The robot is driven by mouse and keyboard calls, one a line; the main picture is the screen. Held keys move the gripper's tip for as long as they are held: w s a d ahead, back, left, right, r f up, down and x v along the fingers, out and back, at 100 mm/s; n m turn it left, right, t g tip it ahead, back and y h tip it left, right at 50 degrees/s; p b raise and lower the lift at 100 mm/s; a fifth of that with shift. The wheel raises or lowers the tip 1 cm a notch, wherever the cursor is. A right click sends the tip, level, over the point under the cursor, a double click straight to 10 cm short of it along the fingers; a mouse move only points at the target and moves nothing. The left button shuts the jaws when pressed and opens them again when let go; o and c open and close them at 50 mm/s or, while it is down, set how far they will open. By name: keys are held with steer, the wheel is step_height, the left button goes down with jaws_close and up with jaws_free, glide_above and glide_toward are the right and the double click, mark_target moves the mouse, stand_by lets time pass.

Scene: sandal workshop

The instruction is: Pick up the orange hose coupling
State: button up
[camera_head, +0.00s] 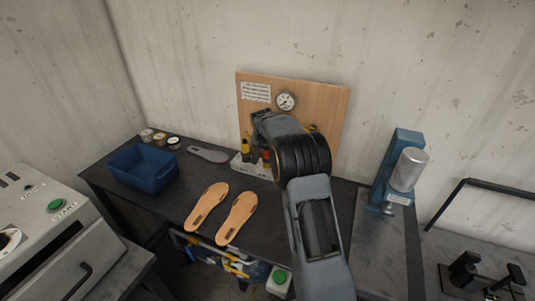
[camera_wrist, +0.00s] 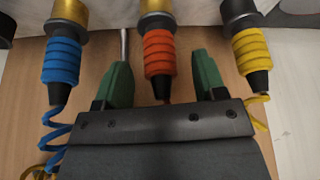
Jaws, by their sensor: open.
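The orange hose coupling (camera_wrist: 160,52) hangs in the middle of the wrist view, with a ribbed orange sleeve, a brass top and a black lower end. My gripper (camera_wrist: 163,77) is open. Its two green fingers stand to the left and right of the orange coupling, with a visible gap on each side. In the head view a small orange part (camera_head: 266,155) shows beside my arm, at the wooden board; my arm hides most of that spot and the gripper's fingers.
A blue coupling (camera_wrist: 62,60) hangs left of my fingers and a yellow coupling (camera_wrist: 249,50) right, both with coiled hoses. The wooden board (camera_head: 325,105) carries a gauge (camera_head: 285,101). A blue bin (camera_head: 142,170), two tan soles (camera_head: 237,218) and a blue press (camera_head: 398,165) stand around.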

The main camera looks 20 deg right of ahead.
steer(key=shift+x, duration=1.15)
steer(key=c, duration=1)
